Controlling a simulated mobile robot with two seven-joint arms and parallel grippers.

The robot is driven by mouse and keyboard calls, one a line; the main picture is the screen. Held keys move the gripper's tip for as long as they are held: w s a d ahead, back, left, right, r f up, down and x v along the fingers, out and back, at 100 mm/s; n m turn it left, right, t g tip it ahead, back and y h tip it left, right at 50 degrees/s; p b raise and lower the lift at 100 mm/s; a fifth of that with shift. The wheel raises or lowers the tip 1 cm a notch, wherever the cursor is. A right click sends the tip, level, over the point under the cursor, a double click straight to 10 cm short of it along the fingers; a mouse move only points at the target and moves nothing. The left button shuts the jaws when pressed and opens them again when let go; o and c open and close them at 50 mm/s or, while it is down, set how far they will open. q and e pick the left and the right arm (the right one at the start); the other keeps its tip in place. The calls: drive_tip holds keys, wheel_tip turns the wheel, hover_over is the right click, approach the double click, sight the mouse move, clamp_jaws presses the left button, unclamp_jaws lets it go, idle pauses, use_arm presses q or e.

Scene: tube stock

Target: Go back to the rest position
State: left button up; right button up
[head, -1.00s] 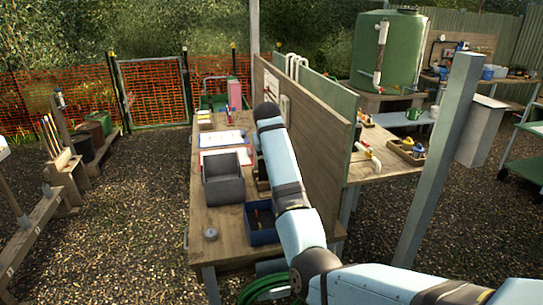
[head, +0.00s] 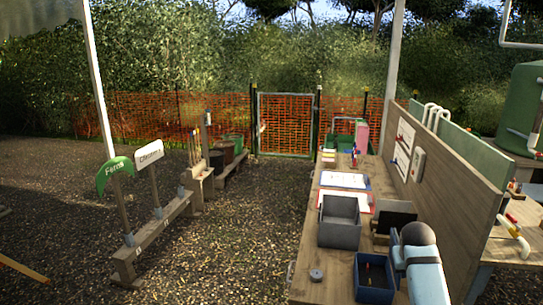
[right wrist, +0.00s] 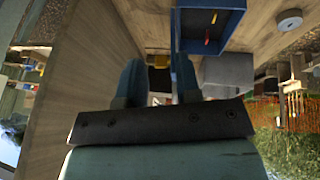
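My right arm (head: 422,270) comes in at the lower right of the head view, over the near end of the wooden bench (head: 325,285). My left gripper is not in view.
On the bench are a blue bin (head: 375,281) with small items, a grey bin (head: 339,224), clipboards (head: 344,180) and a round grey disc (head: 316,275). An upright board (head: 445,190) lines the bench's right side. Gravel (head: 235,240) lies open to the left.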

drive_tip(key=s+a+f, duration=0.2)
drive_tip(key=s+f, duration=0.4)
drive_tip(key=s, duration=0.4)
drive_tip(key=s+a+f+n+y, duration=0.1)
drive_tip(key=s+a, duration=0.2)
drive_tip(key=s, duration=0.7)
drive_tip(key=s+a+n+y, duration=0.1)
drive_tip(key=s+a+n, duration=0.15)
drive_tip(key=s, duration=0.85)
drive_tip(key=s+a+f+y, duration=0.1)
drive_tip(key=s+a, duration=0.3)
drive_tip(key=s, duration=0.6)
drive_tip(key=w+a+f+t+y, duration=0.1)
drive_tip(key=w+a+f+t, duration=0.1)
drive_tip(key=f, duration=0.4)
drive_tip(key=w+a+f+n+t+y, duration=0.1)
drive_tip(key=w+a+f+t+y, duration=0.1)
drive_tip(key=f, duration=0.5)
drive_tip(key=w+a+t, duration=0.1)
drive_tip(key=a+t, duration=0.1)
drive_tip(key=t, duration=0.1)
drive_tip(key=shift+a, duration=0.35)
drive_tip(key=shift+w+a, duration=0.1)
drive_tip(key=shift+w, duration=0.1)
